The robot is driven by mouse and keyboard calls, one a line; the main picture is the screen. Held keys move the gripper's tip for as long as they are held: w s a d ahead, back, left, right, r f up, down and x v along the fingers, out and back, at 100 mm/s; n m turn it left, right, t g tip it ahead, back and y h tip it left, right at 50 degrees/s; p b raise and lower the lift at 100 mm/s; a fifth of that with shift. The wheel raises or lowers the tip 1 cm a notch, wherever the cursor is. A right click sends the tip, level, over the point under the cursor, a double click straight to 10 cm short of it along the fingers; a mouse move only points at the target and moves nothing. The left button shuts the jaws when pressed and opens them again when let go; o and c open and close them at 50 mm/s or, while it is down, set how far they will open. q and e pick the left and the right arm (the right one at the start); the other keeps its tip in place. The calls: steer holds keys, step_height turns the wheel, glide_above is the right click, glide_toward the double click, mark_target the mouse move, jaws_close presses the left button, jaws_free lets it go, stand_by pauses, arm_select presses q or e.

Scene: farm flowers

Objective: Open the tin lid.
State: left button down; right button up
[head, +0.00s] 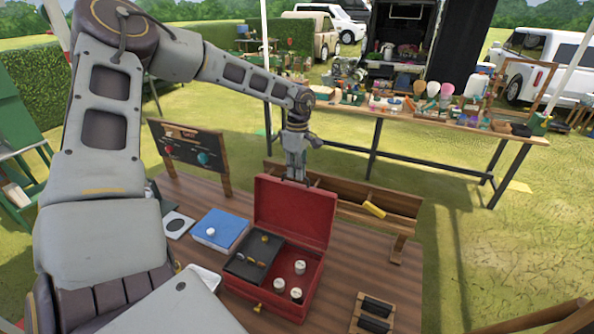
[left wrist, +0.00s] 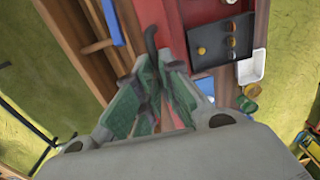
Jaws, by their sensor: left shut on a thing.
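The red tin (head: 262,312) sits on the wooden table with its lid (head: 292,212) standing raised at the back, roughly upright. Inside are a black tray (head: 240,268) with small gold pieces and several white-topped jars (head: 299,267). The black tray also shows in the left wrist view (left wrist: 205,62). My left gripper (head: 296,176) is at the lid's top edge, its fingertips partly hidden behind it. My right gripper is not in view.
A chalkboard sign (head: 188,155) stands at the table's back left. A blue box (head: 220,228) lies left of the tin. A low wooden rack (head: 350,208) with a yellow block (head: 374,209) runs behind. A wooden holder with black rollers (head: 374,315) lies at the front right.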

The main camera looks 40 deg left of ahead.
arm_select(q)
steer(key=shift+s+d+r+t+b, duration=0.15)
steer(key=shift+s+b, duration=0.1)
steer(key=shift+s, duration=0.15)
steer(key=shift+s+d+r+t+b, duration=0.15)
steer(key=shift+s+b, duration=0.1)
steer(key=shift+s, duration=0.15)
steer(key=s+d+b, duration=0.2)
steer(key=s, duration=0.4)
steer(key=shift+s+r, duration=0.15)
steer(key=shift+s, duration=0.25)
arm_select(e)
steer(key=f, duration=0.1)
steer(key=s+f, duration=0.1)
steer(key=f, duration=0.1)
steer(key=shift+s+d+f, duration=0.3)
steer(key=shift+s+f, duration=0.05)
arm_select(q)
steer(key=c, duration=1.6)
jaws_free()
steer(key=shift+o, duration=0.2)
steer(key=shift+w, duration=0.1)
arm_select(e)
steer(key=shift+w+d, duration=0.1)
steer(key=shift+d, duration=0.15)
arm_select(q)
steer(key=shift+r, duration=0.15)
